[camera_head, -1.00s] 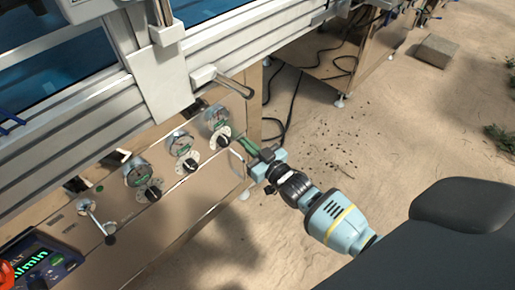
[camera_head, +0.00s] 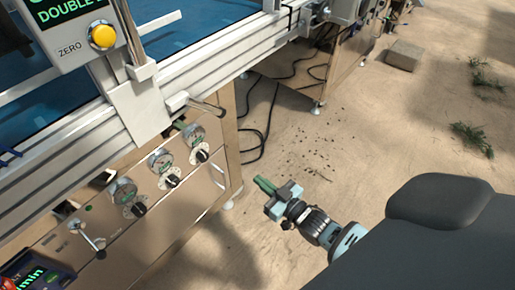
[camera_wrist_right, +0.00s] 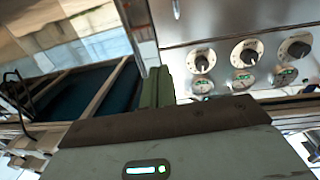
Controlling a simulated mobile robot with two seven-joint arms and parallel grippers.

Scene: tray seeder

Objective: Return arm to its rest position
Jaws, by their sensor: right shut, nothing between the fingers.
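My right gripper (camera_head: 264,185) is in the head view, below the middle, with green fingers pressed together and nothing between them. It hangs over the sandy floor, apart from the machine's control panel (camera_head: 185,215) on its left. In the right wrist view the green fingers (camera_wrist_right: 156,88) show close together in front of the machine. My left gripper is not in view.
The panel carries several gauges and black knobs, such as the rightmost knob (camera_head: 201,156). A metal lever (camera_head: 95,240) stands out lower left. A yellow button box (camera_head: 103,36) is at upper left. Cables (camera_head: 262,130) and a block (camera_head: 404,55) lie on open floor.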

